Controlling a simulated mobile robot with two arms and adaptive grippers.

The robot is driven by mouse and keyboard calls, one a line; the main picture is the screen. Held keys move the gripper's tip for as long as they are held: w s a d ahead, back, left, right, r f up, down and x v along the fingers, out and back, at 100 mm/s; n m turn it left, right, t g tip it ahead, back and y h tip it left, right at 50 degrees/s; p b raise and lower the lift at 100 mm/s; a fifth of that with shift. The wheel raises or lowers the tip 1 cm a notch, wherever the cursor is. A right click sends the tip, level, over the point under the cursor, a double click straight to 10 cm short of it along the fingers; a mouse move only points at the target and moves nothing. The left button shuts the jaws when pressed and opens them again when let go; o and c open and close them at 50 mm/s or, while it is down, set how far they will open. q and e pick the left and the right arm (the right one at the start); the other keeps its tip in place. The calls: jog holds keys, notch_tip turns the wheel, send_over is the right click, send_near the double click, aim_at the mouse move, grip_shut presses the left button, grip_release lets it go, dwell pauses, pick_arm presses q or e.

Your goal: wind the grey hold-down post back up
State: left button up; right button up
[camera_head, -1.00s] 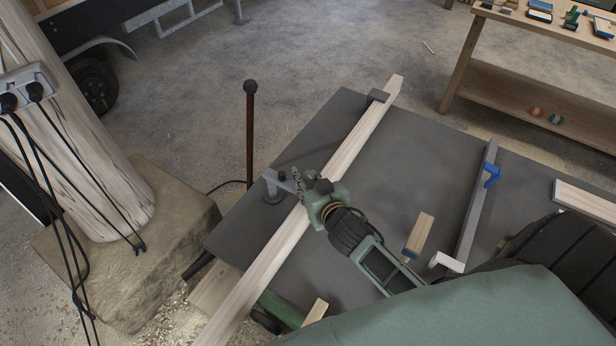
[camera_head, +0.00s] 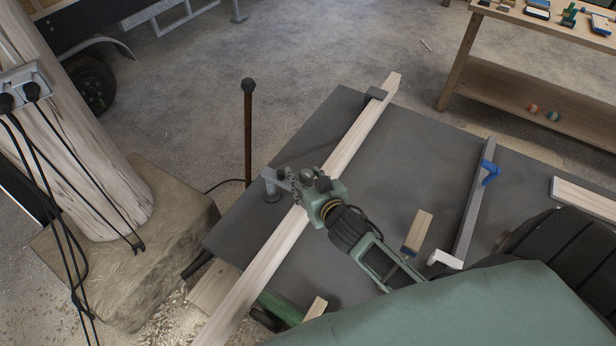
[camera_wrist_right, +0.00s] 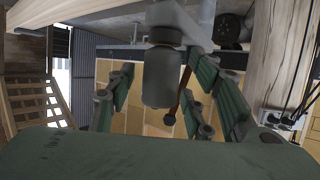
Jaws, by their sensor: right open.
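The grey hold-down post (camera_head: 271,187) stands on the dark grey table (camera_head: 420,140), beside a long pale timber (camera_head: 345,150). My right gripper (camera_head: 287,180) is at the post's upper part, its fingers pointing left over the timber. In the right wrist view, a grey cylinder of the post (camera_wrist_right: 163,78) lies between the spread green-padded fingers (camera_wrist_right: 157,100). Gaps show on both sides of it, so the gripper is open around it and not closed on it. The fingers partly hide the post's top in the head view. My left gripper is out of view.
A brown rod with a round dark knob (camera_head: 248,130) stands close to the post. A grey bar clamp (camera_head: 470,210) and a small wood block (camera_head: 418,232) lie on the table. A wooden workbench (camera_head: 540,90) stands at the back right.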

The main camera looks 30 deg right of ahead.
jog(key=d+v, duration=0.1)
jog(key=v, duration=1.1)
jog(key=shift+a, duration=0.4)
